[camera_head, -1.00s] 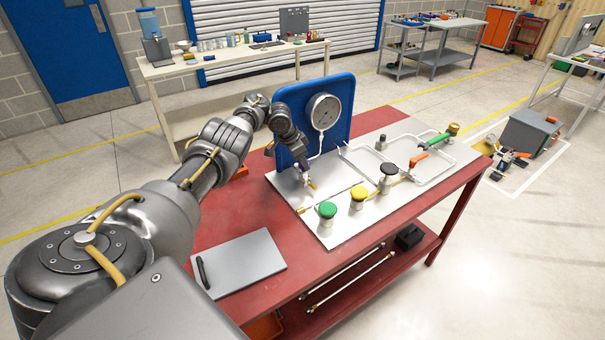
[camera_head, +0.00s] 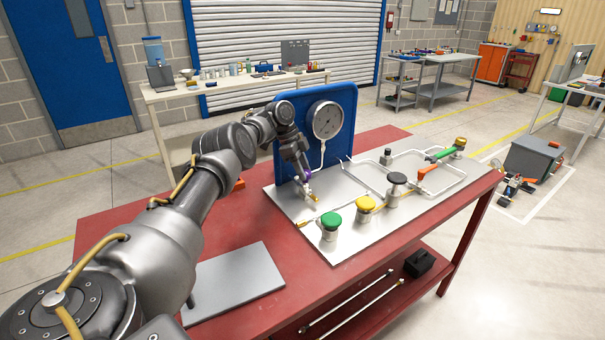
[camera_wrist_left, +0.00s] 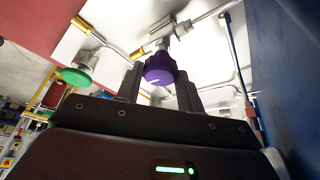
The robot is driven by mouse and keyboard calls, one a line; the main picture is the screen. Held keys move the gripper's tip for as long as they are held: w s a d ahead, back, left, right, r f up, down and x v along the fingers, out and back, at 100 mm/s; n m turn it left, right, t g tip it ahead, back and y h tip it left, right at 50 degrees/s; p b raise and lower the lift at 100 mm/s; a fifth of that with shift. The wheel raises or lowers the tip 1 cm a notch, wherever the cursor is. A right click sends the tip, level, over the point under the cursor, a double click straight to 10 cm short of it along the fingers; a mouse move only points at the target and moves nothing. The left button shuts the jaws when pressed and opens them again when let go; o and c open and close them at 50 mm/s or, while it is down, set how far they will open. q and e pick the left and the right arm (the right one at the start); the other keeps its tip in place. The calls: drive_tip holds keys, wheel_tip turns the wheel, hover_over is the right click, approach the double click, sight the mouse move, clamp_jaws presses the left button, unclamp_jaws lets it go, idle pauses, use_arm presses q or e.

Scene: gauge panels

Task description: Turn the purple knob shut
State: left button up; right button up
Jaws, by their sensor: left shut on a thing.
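The purple knob (camera_wrist_left: 159,68) sits between the two fingers of my left gripper (camera_wrist_left: 160,90) in the left wrist view, and the fingers are closed on it. In the head view the left gripper (camera_head: 307,180) reaches down to the silver plate in front of the blue panel, with a small bit of purple showing at its fingers. A metal valve body and pipe are behind the knob. My right gripper is not in view.
A green knob (camera_head: 330,220), a yellow knob (camera_head: 365,203) and a black knob (camera_head: 397,178) stand along the plate's front. The gauge (camera_head: 327,120) is on the blue panel (camera_head: 346,97). Orange (camera_head: 432,169) and green (camera_head: 440,154) handles lie right. A grey tablet (camera_head: 240,283) lies on the red table (camera_head: 125,228).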

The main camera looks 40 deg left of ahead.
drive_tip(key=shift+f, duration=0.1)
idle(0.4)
use_arm(q)
drive_tip(key=o, duration=1)
